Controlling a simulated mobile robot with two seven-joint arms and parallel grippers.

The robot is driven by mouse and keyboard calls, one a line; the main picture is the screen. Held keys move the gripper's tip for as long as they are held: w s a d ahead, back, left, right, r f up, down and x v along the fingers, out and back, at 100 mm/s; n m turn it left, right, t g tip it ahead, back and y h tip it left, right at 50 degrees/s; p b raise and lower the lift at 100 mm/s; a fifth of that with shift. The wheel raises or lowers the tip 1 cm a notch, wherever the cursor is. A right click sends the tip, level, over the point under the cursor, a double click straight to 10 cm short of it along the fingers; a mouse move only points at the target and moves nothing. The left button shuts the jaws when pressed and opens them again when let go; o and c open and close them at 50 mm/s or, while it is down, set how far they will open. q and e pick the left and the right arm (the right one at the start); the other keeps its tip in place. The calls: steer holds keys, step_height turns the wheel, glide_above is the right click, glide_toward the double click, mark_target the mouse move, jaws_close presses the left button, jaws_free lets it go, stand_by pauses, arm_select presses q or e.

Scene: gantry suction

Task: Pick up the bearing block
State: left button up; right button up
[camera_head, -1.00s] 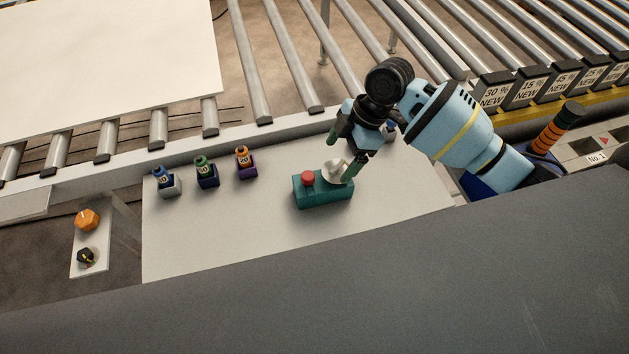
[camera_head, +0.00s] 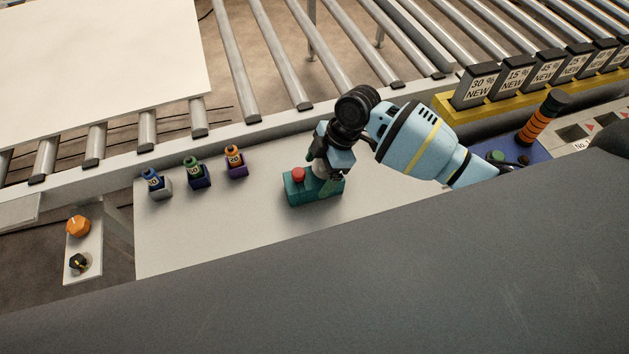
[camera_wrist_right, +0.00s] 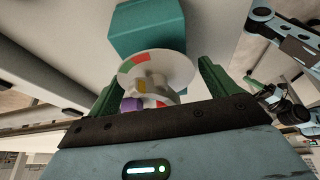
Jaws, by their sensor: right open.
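A teal block (camera_head: 313,192) with a red button (camera_head: 298,174) and a whitish dial stands on the light table. No label shows which thing is the bearing block; this block is the one at my right gripper. My right gripper (camera_head: 324,166) is over its right part and hides most of the dial. In the right wrist view the gripper (camera_wrist_right: 160,78) is open. Its green fingers stand either side of the white dial (camera_wrist_right: 150,62), which has red and green marks and a grey knob. The teal block (camera_wrist_right: 148,28) shows beyond it. I do not see my left gripper.
A white plate (camera_head: 97,243) holds an orange piece (camera_head: 78,226) and a dark piece. Rollers run behind; labelled black blocks (camera_head: 474,87) stand right.

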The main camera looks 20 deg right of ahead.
mark_target(311, 178)
steer(key=shift+a+f, duration=0.1)
steer(key=shift+f, duration=0.25)
steer(key=shift+c, duration=0.2)
steer(key=c, duration=1.4)
steer(key=shift+r, duration=0.1)
steer(key=shift+c, duration=0.3)
steer(key=shift+r, duration=0.15)
steer(key=shift+w+r, duration=0.1)
steer(key=shift+r, duration=1.45)
steer(key=shift+s+r, duration=0.1)
steer(key=shift+s, duration=0.15)
steer(key=s+d+r, duration=0.1)
steer(key=s+d, duration=0.3)
steer(key=s, duration=1.1)
steer(key=shift+r, duration=0.2)
